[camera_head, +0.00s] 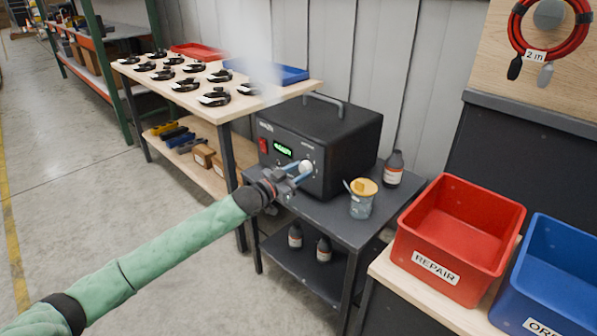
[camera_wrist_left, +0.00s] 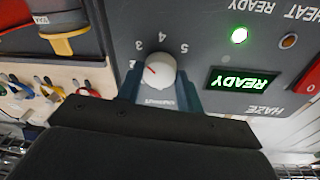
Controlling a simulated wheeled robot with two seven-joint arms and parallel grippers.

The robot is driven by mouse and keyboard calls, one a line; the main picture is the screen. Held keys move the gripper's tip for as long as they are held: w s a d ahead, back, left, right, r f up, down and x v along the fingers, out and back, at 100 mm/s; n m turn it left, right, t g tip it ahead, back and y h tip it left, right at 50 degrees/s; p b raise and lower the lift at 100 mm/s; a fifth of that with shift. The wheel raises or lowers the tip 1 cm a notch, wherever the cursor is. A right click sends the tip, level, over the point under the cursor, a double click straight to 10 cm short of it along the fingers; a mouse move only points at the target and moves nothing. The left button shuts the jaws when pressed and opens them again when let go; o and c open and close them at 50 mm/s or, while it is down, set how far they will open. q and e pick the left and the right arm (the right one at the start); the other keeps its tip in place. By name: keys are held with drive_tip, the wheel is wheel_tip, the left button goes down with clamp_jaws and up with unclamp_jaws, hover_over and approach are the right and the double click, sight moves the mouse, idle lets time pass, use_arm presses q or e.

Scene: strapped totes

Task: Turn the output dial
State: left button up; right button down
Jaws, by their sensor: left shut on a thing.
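The black haze machine (camera_head: 335,140) stands on a grey cart, its front panel facing me. The white output dial (camera_head: 306,166) is on the panel's lower right. In the left wrist view, which is upside down, the dial (camera_wrist_left: 160,66) has a red pointer mark near the 2, with 3, 4 and 5 around it. My left gripper (camera_head: 302,174) is shut on the dial, one blue-grey finger at each side. The display (camera_wrist_left: 243,80) reads READY in green, and a green lamp (camera_wrist_left: 239,36) is lit. My right gripper is not in view.
A red REPAIR tote (camera_head: 437,267) and a blue tote (camera_head: 545,280) are farther right. A bench with several black devices stands behind at left. Haze hangs above it.

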use_arm(q)
drive_tip(key=shift+f, duration=0.1)
drive_tip(key=o, duration=1)
